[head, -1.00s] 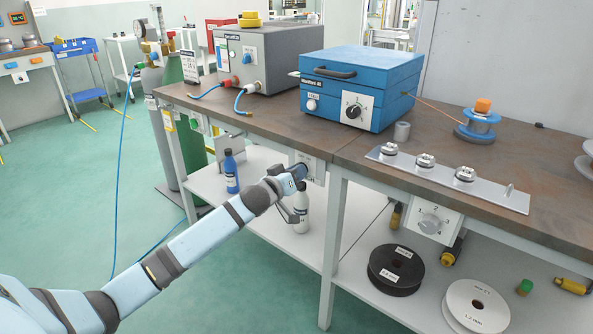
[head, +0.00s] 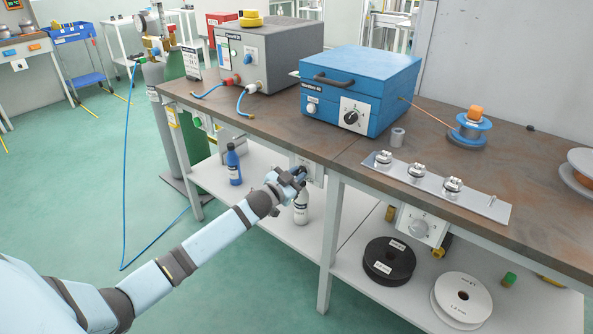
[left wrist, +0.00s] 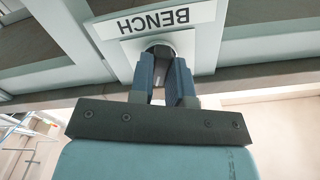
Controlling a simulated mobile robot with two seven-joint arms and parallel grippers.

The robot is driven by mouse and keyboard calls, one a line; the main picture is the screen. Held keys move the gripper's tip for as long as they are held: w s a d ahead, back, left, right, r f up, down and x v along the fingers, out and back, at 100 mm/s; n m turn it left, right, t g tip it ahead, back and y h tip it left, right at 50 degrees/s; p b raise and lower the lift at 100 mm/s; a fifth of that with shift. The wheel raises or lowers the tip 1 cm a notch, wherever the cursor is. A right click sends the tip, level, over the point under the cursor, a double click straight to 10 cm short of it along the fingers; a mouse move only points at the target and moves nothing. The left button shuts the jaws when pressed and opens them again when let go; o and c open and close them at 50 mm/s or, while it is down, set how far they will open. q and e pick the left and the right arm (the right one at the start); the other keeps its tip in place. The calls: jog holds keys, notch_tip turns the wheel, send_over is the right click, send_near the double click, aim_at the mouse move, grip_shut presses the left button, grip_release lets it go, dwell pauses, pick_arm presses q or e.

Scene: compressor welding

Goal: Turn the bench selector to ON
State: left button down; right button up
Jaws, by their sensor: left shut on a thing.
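The bench selector plate (head: 315,174) is on the front of the bench, below the worktop and near a leg. In the left wrist view, its label (left wrist: 165,19) reads BENCH upside down. Its round dark knob (left wrist: 157,49) sits just below the label, partly hidden by my fingers. My left gripper (head: 299,172) is at the plate, its two fingers on either side of the knob and shut on it; the fingers (left wrist: 161,70) also show in the left wrist view. The knob's pointer and ON mark cannot be made out. My right gripper is not in view.
A second selector plate (head: 420,228) hangs further right on the bench front. A blue bottle (head: 233,166) and a white bottle (head: 301,208) stand on the lower shelf near my left arm. A blue box (head: 345,75) and grey unit (head: 285,50) stand on the worktop.

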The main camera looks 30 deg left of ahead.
pick_arm(q)
jog(key=shift+m+p, duration=0.3)
jog(key=shift+m, duration=0.3)
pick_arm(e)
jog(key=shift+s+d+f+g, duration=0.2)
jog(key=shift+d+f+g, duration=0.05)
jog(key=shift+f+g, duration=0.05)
pick_arm(q)
jog(key=shift+m, duration=0.3)
jog(key=c, duration=1.1)
grip_release()
jog(key=shift+s+a+p, duration=0.2)
jog(key=shift+s+p, duration=0.2)
jog(key=shift+s, duration=1.9)
jog(key=shift+s+a+p, duration=0.15)
jog(key=shift+s+p, duration=0.3)
jog(key=shift+s, duration=1.85)
jog(key=shift+s+a+p, duration=0.2)
jog(key=shift+s+p, duration=0.2)
jog(key=shift+s, duration=1.9)
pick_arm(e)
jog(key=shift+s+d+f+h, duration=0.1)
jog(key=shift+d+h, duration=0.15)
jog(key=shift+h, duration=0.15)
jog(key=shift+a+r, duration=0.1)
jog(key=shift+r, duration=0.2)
